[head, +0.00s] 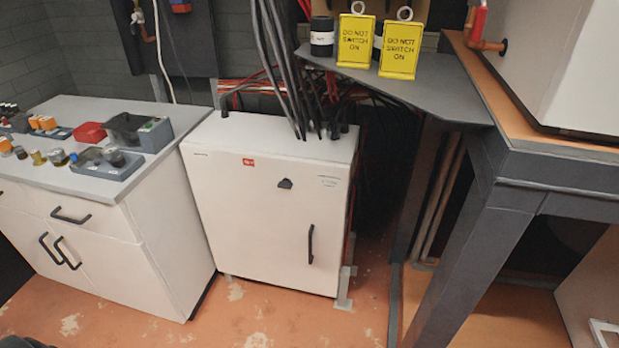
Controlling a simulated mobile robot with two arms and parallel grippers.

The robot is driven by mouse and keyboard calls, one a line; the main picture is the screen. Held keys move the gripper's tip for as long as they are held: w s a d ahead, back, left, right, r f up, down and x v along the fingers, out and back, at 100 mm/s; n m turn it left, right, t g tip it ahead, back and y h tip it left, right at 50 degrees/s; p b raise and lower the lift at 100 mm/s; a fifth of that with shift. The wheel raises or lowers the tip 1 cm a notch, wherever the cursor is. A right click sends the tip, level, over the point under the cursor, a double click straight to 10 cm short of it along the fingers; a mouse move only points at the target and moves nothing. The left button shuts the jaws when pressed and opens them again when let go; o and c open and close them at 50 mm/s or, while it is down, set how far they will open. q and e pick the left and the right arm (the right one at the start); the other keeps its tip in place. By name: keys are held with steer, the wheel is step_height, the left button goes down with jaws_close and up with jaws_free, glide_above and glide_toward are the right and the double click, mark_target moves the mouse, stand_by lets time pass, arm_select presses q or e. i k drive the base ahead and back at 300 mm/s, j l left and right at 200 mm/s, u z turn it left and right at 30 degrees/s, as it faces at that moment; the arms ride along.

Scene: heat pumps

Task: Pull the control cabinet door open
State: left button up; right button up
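The control cabinet (240,139) is a white box standing on the floor in the middle of the head view. Its front door (250,225) looks shut and lies flush with the box. A black vertical bar handle (310,244) sits on the right part of the door. A dark knob or lock (285,183) and a small red label (248,162) are higher up. Thick black cables enter the cabinet's top. Neither of my grippers shows in this view.
A white counter unit (160,240) with switches and small parts on top stands at the left. A dark metal frame (470,250) stands at the right, with a shelf bearing yellow "DO NOT SWITCH ON" tags (355,40). Orange worn floor (260,320) in front of the cabinet is clear.

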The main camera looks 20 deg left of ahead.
mark_target(255, 230)
steer(key=u, duration=1.1)
